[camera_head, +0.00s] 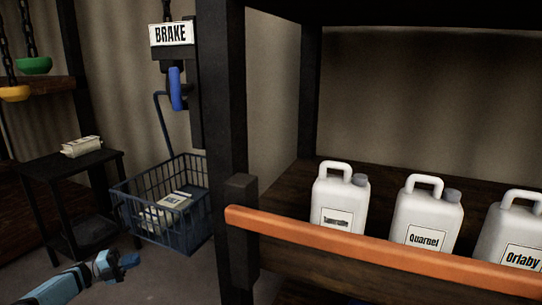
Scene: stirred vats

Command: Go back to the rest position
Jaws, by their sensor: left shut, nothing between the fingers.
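My left gripper (128,260) is low at the left of the head view, at the end of my blue and black arm. I cannot tell how far apart the two are. My right gripper is not in view.
White jugs, one labelled Quarnel (427,215) and one Orlaby (517,232), stand on a dark shelf behind an orange rail (380,258). A BRAKE sign (171,33) hangs above a blue handle (177,90). A small black table (60,163) stands at left.

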